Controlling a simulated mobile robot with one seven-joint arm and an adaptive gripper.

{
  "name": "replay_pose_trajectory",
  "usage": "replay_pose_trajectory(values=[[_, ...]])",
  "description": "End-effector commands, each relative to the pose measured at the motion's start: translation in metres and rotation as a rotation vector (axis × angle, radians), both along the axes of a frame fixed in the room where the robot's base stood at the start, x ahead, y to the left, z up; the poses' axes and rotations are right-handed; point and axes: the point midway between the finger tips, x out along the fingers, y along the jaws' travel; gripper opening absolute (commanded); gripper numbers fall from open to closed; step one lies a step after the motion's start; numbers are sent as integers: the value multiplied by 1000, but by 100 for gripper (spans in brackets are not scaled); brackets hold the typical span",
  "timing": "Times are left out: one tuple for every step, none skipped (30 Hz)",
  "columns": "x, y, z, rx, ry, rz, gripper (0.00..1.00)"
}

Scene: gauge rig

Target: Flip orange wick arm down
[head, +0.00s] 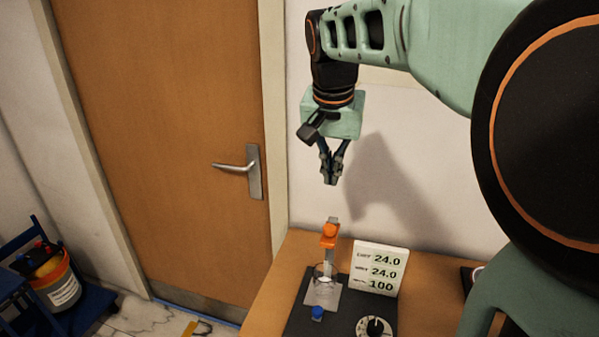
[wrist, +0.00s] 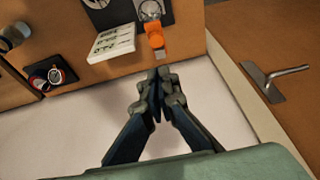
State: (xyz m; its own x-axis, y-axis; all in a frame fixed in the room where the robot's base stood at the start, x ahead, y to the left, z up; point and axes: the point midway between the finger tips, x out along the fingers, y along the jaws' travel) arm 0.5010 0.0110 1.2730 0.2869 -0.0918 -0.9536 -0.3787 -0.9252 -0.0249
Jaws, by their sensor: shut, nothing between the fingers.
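The orange wick arm (head: 330,234) stands raised at the back of the gauge rig (head: 297,318), above a small clear round part on a light plate. It also shows in the wrist view (wrist: 155,40), just beyond my fingertips. My gripper (head: 330,181) is shut and empty, pointing down above the orange arm with a clear gap in the head view. In the wrist view my fingers (wrist: 159,76) meet at their tips. A blue knob (head: 317,313) sits at the front of the rig.
A white display card (head: 380,268) reading 24.0, 24.0 and 100 stands right of the wick arm. A dial (head: 374,327) is in front of it. The wall is close behind, and a door with a handle (head: 253,172) is at left. Round items (wrist: 50,74) lie on the table.

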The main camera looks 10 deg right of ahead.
Motion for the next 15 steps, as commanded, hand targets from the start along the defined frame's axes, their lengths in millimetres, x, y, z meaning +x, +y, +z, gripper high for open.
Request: replay_pose_trajectory(values=[[-3,-2,-1,-7,12,-2,0],[-4,-2,-2,-10,16,-2,0],[-5,-2,-2,-12,19,-2,0],[-5,-3,-3,-13,21,-2,0],[-5,-3,-3,-14,22,-2,0],[-5,-2,-3,-14,22,-2,0],[-5,-2,-3,-13,22,-2,0],[-5,-2,-3,-13,22,-2,0],[-5,-2,-3,-13,21,-2,0],[-5,-2,-3,-13,20,-2,0],[-5,-2,-3,-13,20,-2,0],[-5,-2,-3,-13,20,-2,0],[-5,-2,-4,-13,20,-2,0],[-4,-3,-5,-13,20,-2,0],[-4,-3,-7,-13,22,-2,0]])
